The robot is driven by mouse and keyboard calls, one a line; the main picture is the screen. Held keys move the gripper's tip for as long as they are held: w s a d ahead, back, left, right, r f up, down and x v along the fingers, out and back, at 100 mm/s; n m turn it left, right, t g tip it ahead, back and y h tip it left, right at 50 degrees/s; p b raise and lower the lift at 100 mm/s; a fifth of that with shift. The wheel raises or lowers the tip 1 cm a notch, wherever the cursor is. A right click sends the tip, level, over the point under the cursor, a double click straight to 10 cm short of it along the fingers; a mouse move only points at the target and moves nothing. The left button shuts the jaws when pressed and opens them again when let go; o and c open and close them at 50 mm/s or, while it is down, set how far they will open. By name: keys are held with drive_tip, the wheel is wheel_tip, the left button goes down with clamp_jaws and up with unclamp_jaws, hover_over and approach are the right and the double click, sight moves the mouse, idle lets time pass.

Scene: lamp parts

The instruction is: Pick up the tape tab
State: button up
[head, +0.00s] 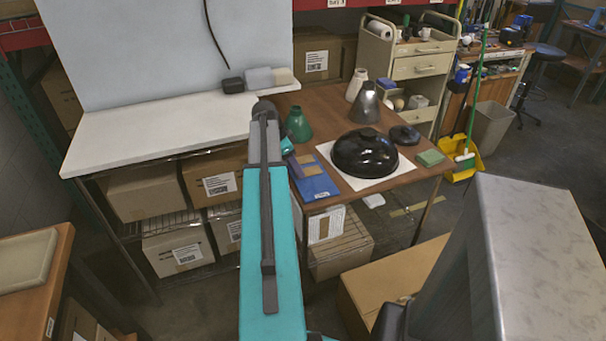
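A blue flat piece (318,187) lies near the front left of the brown table, beside my arm. A small tan patch (308,169) on it may be the tape tab; it is too small to be sure. My teal and grey arm reaches up the middle of the head view to the table's left part. A small teal and greyish end piece (291,158) shows just right of the arm, close to the blue piece. It seems to be my gripper, but its fingers cannot be made out. Whether it touches anything is hidden.
A black dome shade (365,153) sits on a white sheet (340,181). A green cone (298,125), grey cone (364,103), black disc (404,135) and green block (430,158) stand around it. A white shelf (150,128) is left. Boxes fill the space below.

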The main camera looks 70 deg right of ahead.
drive_tip(key=shift+s+d+f, duration=0.15)
drive_tip(key=shift+s+f, duration=0.05)
drive_tip(key=shift+f, duration=0.45)
drive_tip(key=c, duration=1.1)
